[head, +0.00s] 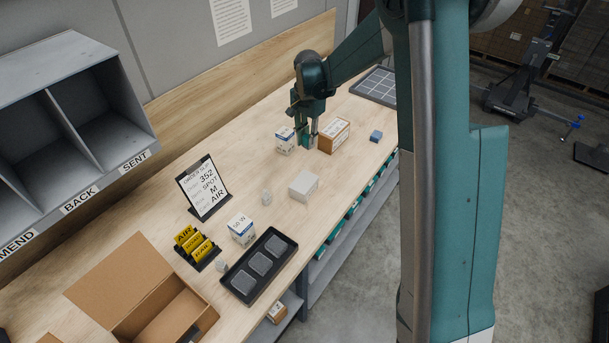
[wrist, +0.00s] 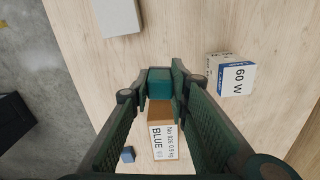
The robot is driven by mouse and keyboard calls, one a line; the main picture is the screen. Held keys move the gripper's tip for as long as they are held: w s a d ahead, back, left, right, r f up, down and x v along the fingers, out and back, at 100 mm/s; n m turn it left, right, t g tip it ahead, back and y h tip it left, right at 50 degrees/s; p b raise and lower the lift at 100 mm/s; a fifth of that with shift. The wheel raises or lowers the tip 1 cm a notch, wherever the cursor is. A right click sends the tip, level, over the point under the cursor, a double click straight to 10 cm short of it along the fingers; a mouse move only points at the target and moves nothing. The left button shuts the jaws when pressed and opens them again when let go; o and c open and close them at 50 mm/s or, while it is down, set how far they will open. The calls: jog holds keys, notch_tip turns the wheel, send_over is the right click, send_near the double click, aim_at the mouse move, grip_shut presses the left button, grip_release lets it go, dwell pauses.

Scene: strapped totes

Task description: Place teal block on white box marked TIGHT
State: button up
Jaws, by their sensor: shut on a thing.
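My gripper (head: 308,141) is over the far middle of the bench, its fingers pointing down. In the wrist view the gripper (wrist: 159,78) is shut on the teal block (wrist: 159,88), which sits between the fingertips. The block also shows dimly between the fingers in the head view. A plain pale box (head: 303,185) stands on the bench nearer the camera; it shows at the top of the wrist view (wrist: 117,17). No TIGHT marking is readable on any box.
A brown box labelled BLUE (head: 333,135) stands close beside the gripper, and a white 60 W box (wrist: 232,76) stands on its other side. A small blue block (head: 376,136), a sign (head: 204,188) and a black tray (head: 259,265) are also on the bench.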

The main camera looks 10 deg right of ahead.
jog(key=s+a+r+p, duration=0.1)
jog(key=s+r+p, duration=0.1)
jog(key=s, duration=0.4)
jog(key=s+a+r+n+p, duration=0.1)
jog(key=s+a+r+p, duration=0.1)
jog(key=s, duration=0.4)
jog(key=shift+s+r, duration=0.3)
jog(key=shift+r, duration=0.25)
jog(key=shift+a, duration=0.1)
send_over(304, 181)
jog(key=shift+f, duration=2.95)
jog(key=shift+f, duration=0.15)
jog(key=shift+s+f, duration=0.1)
jog(key=shift+f, duration=1.8)
jog(key=shift+f, duration=0.2)
